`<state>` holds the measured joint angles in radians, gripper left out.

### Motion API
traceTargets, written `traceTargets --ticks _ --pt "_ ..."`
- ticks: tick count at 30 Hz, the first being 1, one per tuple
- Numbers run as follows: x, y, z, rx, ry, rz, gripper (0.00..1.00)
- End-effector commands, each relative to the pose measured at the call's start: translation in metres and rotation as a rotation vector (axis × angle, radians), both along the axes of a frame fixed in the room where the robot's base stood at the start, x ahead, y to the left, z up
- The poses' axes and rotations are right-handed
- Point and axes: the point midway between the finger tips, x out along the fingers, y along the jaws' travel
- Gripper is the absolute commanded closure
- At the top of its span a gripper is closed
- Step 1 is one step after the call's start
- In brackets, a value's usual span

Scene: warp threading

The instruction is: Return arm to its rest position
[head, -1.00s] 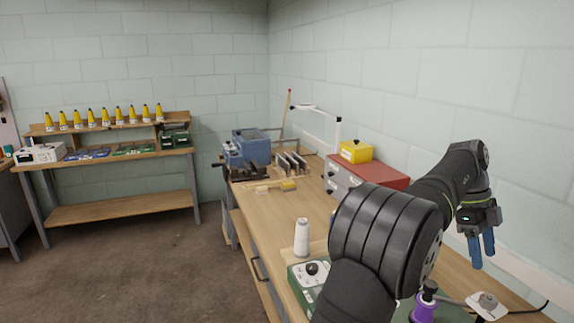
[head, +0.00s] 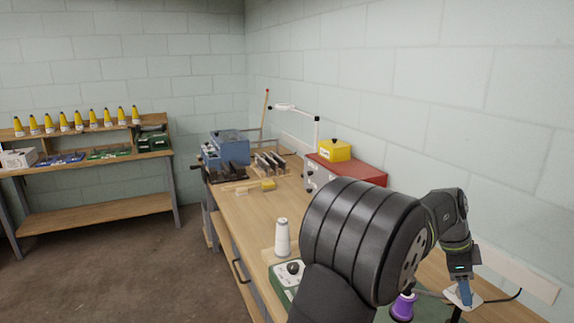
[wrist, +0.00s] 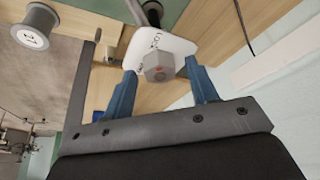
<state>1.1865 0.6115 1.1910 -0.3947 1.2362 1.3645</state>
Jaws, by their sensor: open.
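My gripper (head: 464,292) hangs at the right of the head view, pointing down above the right part of the workbench (head: 243,205). In the wrist view its two blue fingers (wrist: 161,88) stand apart with nothing held between them. Beyond the fingertips lies a white plate with a grey hexagonal knob (wrist: 158,66), which also shows partly behind the gripper in the head view (head: 455,297). I cannot tell the exact gap between fingers and knob.
A green box with a black knob (head: 284,279) is near the front edge. The wall is close on the right.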

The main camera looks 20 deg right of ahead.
Motion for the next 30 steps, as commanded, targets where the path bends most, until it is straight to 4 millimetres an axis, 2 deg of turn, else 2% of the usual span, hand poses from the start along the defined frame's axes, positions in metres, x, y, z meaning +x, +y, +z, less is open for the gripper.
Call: traceTargets --ticks 12,30 --pt "-0.0023 0.0017 0.0006 -0.001 0.000 0.337 0.47" --pt "-0.0047 0.0019 0.0003 -0.001 -0.001 0.743 0.47"
